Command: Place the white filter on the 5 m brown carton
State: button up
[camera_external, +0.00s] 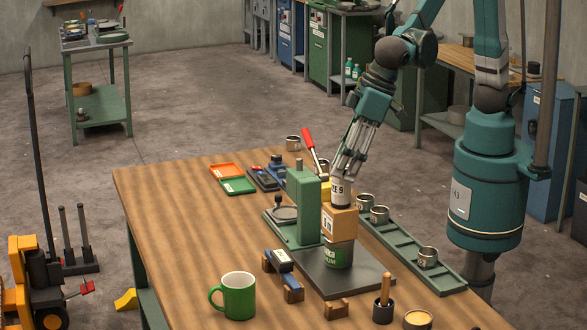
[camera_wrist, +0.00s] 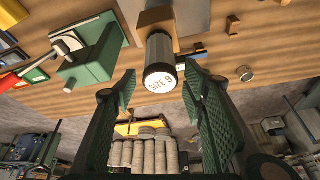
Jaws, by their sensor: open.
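The white filter (camera_external: 338,190), a short cylinder with a dark band and "SIZE 9" lettering, stands upright on the brown carton (camera_external: 340,224). The carton rests on a green can (camera_external: 338,253) over a dark plate. My gripper (camera_external: 347,176) is open just above the filter, coming down tilted from the upper right. In the wrist view the filter's white end (camera_wrist: 160,79) lies between and beyond the parted green finger pads (camera_wrist: 159,84). The pads look clear of it. The carton (camera_wrist: 158,20) shows behind it. The carton's label is too small to read surely.
A green press stand (camera_external: 307,205) stands close left of the stack. A green tray rail (camera_external: 410,252) with several metal cups runs on the right. A green mug (camera_external: 238,296) and small blocks (camera_external: 292,289) lie in front.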

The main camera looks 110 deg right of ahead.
jog(key=shift+v, duration=2.65)
jog(key=shift+d, duration=0.1)
jog(key=s+d+r+n+t+y, duration=0.1)
jog(key=s+d+r, duration=0.2)
jog(key=s+d, duration=0.35)
jog(key=s+d+r+n, duration=0.1)
jog(key=s+d+r, duration=0.25)
jog(key=d, duration=0.65)
jog(key=s+d+f+n+t, duration=0.1)
jog(key=s+d+f, duration=0.2)
jog(key=s+d, duration=0.8)
jog(key=s, duration=0.4)
jog(key=shift+s+d+t, duration=0.4)
